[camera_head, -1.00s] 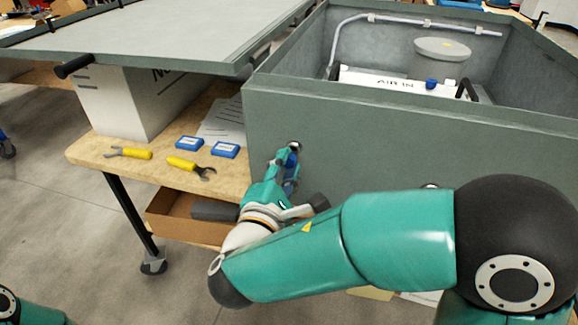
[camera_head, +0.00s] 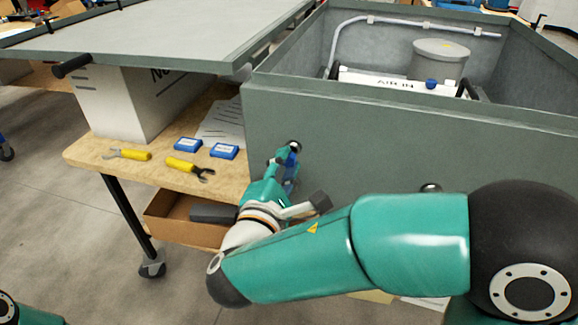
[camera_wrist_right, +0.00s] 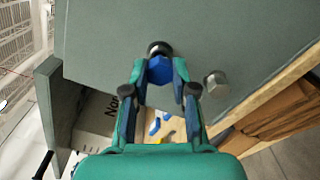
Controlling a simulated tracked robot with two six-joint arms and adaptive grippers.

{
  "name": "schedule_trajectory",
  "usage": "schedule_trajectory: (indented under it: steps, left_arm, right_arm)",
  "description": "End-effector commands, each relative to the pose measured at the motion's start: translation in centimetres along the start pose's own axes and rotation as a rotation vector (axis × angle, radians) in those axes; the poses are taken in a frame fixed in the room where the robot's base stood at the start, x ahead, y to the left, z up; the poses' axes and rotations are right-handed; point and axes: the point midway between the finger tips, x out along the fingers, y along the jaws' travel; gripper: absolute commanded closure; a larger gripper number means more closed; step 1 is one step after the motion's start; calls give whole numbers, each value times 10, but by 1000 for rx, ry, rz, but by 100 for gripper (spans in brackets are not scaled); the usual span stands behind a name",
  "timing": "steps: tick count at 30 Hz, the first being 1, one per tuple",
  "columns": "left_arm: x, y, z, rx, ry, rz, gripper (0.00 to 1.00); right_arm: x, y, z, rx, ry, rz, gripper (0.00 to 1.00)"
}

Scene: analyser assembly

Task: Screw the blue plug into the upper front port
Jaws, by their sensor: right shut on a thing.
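My right gripper (camera_head: 287,160) is at the front wall of the grey analyser housing (camera_head: 370,135), by the dark upper front port (camera_head: 296,146). In the right wrist view, its fingers (camera_wrist_right: 160,72) are shut on the blue plug (camera_wrist_right: 160,69). The plug's far end meets the dark round port (camera_wrist_right: 159,48), and I cannot tell how deep it sits. A second, metallic port (camera_wrist_right: 216,84) is on the same wall. In the head view, the fingers mostly hide the plug. Only a bit of my left arm shows at the lower left; its gripper is out of view.
A wooden bench (camera_head: 85,152) at the left holds yellow-handled tools (camera_head: 184,164), blue boxes (camera_head: 224,151), papers and a white carton (camera_head: 125,105). A cardboard box (camera_head: 170,222) sits below. The open housing holds a grey-lidded canister (camera_head: 440,60).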

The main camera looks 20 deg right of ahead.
Motion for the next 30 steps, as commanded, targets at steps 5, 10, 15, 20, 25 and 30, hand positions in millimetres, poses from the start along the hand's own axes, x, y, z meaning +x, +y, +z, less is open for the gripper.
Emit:
schedule_trajectory:
  steps: [5, 10, 15, 20, 25, 30]
  left_arm:
    - [0, 0, 0, 0, 0, 0, 60]
    - [0, 0, 0, 0, 0, 0, 60]
    - [3, -1, 0, 0, 0, 0, 60]
    - [5, -2, 0, 0, 0, 0, 60]
    - [5, -2, 0, 0, 0, 0, 60]
    - [5, -2, 0, 0, 0, 0, 60]
  right_arm:
    - [0, 0, 0, 0, 0, 0, 100]
    - [0, 0, 0, 0, 0, 0, 100]
    - [3, 0, 0, 1, 0, 0, 100]
    - [5, 0, 0, 0, -1, 0, 100]
    - [6, 1, 0, 0, 0, 0, 100]
    - [6, 1, 0, 0, 0, 0, 100]
